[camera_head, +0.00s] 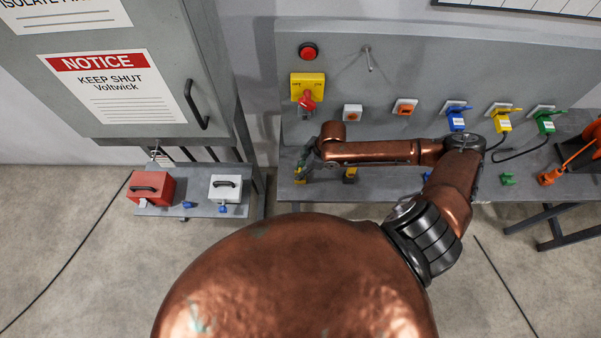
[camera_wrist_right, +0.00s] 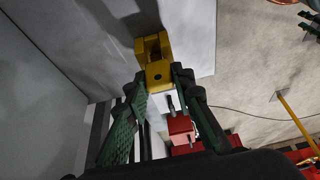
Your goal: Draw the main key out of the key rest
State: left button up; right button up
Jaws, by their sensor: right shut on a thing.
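My right gripper (camera_wrist_right: 160,74) shows large in the right wrist view, its two green-padded fingers closed in around the near end of a yellow piece (camera_wrist_right: 152,48) with a forked far end. The yellow piece lies at the fingertips, over a light grey surface. I cannot clearly separate the main key from its key rest here; the fingers hide part of the hold. In the head view my right gripper (camera_head: 301,172) is small, at the left end of the grey bench, with yellow beside it. My left gripper is not in view.
A second yellow block (camera_head: 350,175) stands close to the right on the bench (camera_head: 390,190). A panel behind carries a yellow switch plate (camera_head: 308,82) with a red handle. A red case (camera_head: 150,188) and a white case (camera_head: 226,187) stand on a low shelf at left.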

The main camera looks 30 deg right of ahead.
aim_at(300, 170)
grip_shut()
jog(key=shift+r+p, duration=0.65)
jog(key=shift+p, duration=0.3)
dwell(0.6)
jog(key=shift+r+p, duration=3.25)
jog(key=shift+p, duration=0.55)
